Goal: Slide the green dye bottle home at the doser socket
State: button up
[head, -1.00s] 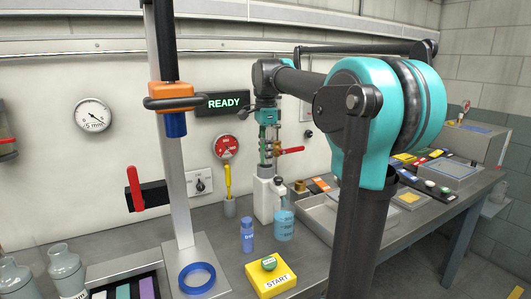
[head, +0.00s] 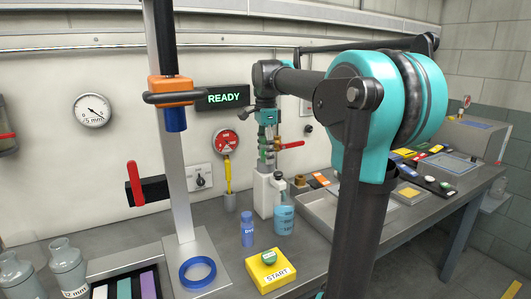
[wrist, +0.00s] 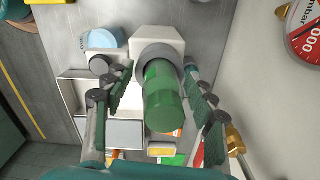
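The green dye bottle (wrist: 163,95) stands between my fingers in the wrist view, its far end at the grey ring of the doser socket (wrist: 150,53) on a white block. How deep it sits in the ring cannot be told. My gripper (wrist: 160,103) is open around the bottle, with a gap showing on each side. In the head view, my gripper (head: 267,138) is above the white doser body (head: 263,195), and the bottle is only a small green patch there, partly hidden by the fingers.
A blue-filled bottle (head: 284,222) and a small blue bottle (head: 247,232) stand close to the doser. A red-handled valve (head: 291,145) is just right of my gripper. The yellow START box (head: 268,276) is in front. A red dial (wrist: 306,32) is on the wall.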

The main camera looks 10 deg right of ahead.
notch_tip(320, 180, up, 12)
dwell(0.7)
